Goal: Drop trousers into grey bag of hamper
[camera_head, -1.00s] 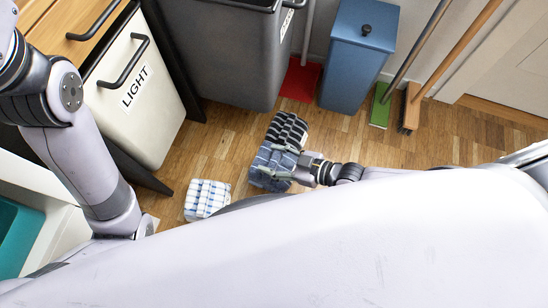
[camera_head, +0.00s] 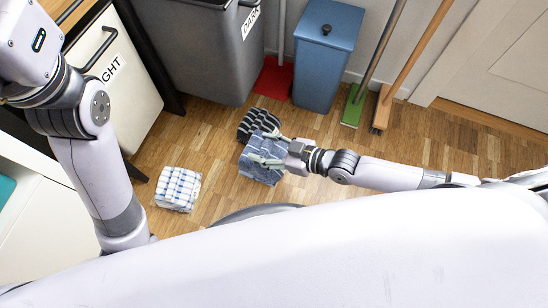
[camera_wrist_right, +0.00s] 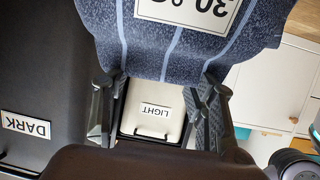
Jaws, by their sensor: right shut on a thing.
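A folded blue garment with pale stripes (camera_head: 262,160), perhaps the trousers, is held by my right gripper (camera_head: 272,149). In the right wrist view the garment (camera_wrist_right: 180,50) carries a white 30-degree tag and spans both fingers of the gripper (camera_wrist_right: 160,85). My left arm shows at the left, but its gripper is out of view. The grey bag (camera_head: 205,50) stands at the top left, labelled DARK; its opening is mostly cut off. It also shows at the left of the right wrist view (camera_wrist_right: 35,85).
The white LIGHT bag (camera_head: 125,85) is left of the grey one. A black striped garment (camera_head: 258,122) and a white-blue checked cloth (camera_head: 178,188) lie on the wooden floor. A blue bin (camera_head: 325,55), red dustpan (camera_head: 272,80) and brooms (camera_head: 415,65) line the wall.

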